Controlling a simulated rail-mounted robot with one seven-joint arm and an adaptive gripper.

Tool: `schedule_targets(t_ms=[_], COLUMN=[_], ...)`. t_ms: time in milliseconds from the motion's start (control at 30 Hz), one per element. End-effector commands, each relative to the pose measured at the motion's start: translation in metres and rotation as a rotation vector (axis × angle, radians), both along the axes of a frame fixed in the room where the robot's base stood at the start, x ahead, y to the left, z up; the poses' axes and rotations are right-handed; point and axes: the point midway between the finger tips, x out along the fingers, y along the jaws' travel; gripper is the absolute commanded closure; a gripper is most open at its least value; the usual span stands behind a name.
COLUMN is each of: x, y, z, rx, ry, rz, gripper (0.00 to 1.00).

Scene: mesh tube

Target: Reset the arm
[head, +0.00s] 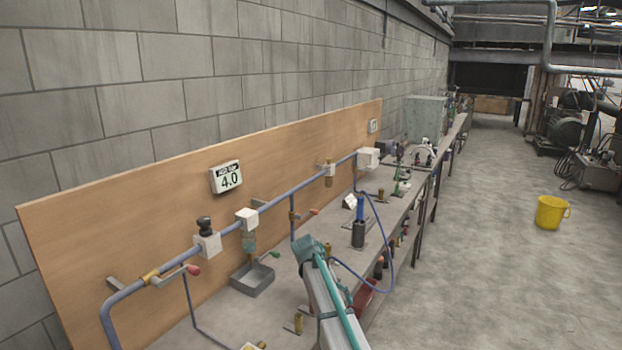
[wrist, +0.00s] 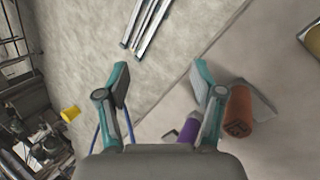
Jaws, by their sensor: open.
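My gripper (wrist: 160,70) is open in the wrist view, its two teal and grey fingers spread wide apart with nothing between them. The concrete floor and the edge of a grey surface lie beyond the fingertips. In the head view my teal and grey arm (head: 330,295) rises from the bottom edge over the front of the workbench; I cannot make out the fingers there. An orange-brown cylinder (wrist: 239,112) shows just right of the right finger, and a purple piece (wrist: 189,130) shows partly behind that finger. I cannot tell if either touches it.
A long workbench (head: 395,205) runs along the wall, with a blue pipe (head: 285,195) and valves in front of a wooden board (head: 150,215). A blue-topped dark cylinder (head: 359,232) stands near my arm. A yellow bucket (head: 550,213) stands on the open floor at right.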

Motion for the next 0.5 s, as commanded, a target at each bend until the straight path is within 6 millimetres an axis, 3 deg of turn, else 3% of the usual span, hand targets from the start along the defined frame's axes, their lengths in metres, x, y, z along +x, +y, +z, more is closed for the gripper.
schedule_targets(t_ms=[33, 367, 500], x=[-0.020, -0.117, -0.175], y=[-0.009, -0.048, -0.062], z=[-0.024, -0.173, -0.234], rx=[0.001, 0.081, 0.130], ry=[0.027, 0.149, 0.203], rz=[0.012, 0.034, 0.028], gripper=[0.33, 0.33, 0.33])
